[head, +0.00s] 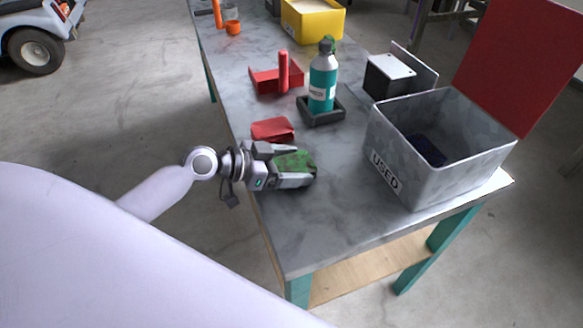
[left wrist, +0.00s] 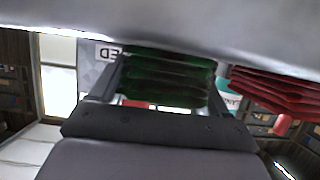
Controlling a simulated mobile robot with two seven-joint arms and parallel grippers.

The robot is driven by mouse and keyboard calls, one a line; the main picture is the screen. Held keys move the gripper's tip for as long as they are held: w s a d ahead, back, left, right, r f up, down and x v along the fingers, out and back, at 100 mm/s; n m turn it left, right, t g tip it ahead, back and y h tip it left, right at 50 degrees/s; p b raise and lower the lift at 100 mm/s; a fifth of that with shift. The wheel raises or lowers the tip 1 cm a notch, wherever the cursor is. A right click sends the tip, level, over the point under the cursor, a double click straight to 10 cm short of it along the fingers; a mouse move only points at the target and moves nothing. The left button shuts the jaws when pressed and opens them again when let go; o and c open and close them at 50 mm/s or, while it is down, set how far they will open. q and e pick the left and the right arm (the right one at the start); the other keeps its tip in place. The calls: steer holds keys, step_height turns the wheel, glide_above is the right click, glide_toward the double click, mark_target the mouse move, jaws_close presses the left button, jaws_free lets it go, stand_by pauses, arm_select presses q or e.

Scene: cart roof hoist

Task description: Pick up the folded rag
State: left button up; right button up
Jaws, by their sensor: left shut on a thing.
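A green folded rag (head: 293,161) sits between the fingers of my left gripper (head: 299,167), near the left edge of the grey marbled bench. The gripper is shut on it. In the left wrist view the green rag (left wrist: 165,78) shows as several stacked folds, with a finger on each side. I cannot tell whether the rag touches the bench top or is just above it. A red folded rag (head: 272,129) lies on the bench just beyond the gripper and also shows at the right of the left wrist view (left wrist: 275,90). My right gripper is not in view.
A grey bin (head: 440,182) marked USED stands open at the right, its red lid (head: 520,65) raised. A teal bottle (head: 322,85) stands in a dark tray (head: 336,117). A red caddy (head: 265,82) and yellow bin (head: 312,22) stand farther back. The bench's near end is clear.

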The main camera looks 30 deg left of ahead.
mark_target(291, 164)
arm_select(q)
steer(key=shift+r, duration=0.1)
steer(key=shift+r, duration=0.65)
step_height(291, 164, up, 19)
steer(key=p, duration=0.2)
steer(key=shift+f+p, duration=0.2)
steer(key=shift+p, duration=0.1)
